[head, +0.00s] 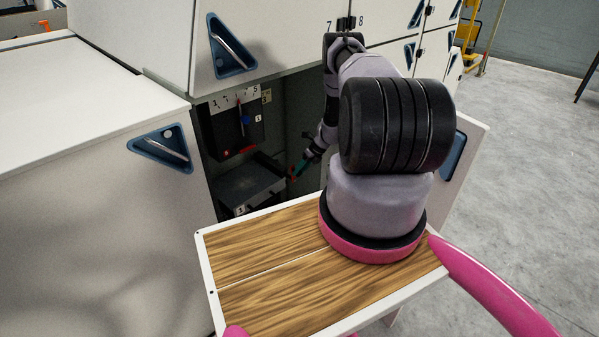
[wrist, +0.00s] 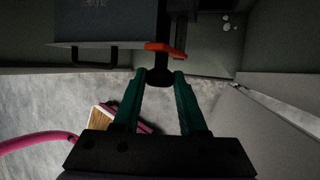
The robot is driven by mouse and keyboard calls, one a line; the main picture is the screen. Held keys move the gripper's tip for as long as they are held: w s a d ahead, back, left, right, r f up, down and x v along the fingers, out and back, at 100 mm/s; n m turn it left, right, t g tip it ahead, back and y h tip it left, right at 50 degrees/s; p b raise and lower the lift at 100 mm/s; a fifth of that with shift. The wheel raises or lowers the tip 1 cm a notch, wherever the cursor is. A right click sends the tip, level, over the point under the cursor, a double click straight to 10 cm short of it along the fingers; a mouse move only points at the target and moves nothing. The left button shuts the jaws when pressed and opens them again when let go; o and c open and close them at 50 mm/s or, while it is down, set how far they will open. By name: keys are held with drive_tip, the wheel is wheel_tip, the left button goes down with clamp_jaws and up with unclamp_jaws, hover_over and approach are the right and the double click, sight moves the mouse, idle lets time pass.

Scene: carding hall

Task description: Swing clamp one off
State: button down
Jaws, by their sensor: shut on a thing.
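Clamp one looks to be the orange-red lever with a dark post and round knob (wrist: 166,48) in the wrist view. It sits at the edge of a dark box (wrist: 105,22). My gripper (wrist: 160,77) has its green fingertips on either side of the knob and is shut on it. In the head view my gripper (head: 298,170) reaches into the open bay of the cabinet, beside a dark box (head: 250,188) with a label reading 1 near its front. The clamp is only a small reddish spot there, and its exact angle cannot be told.
White cabinet panels (head: 90,220) flank the bay on the left. An open door (head: 467,165) stands at right. Grey floor (head: 540,150) is clear at right.

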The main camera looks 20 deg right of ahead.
drive_tip(key=shift+d, duration=0.15)
drive_tip(key=shift+c, duration=2.4)
unclamp_jaws()
wheel_tip(320, 180, up, 10)
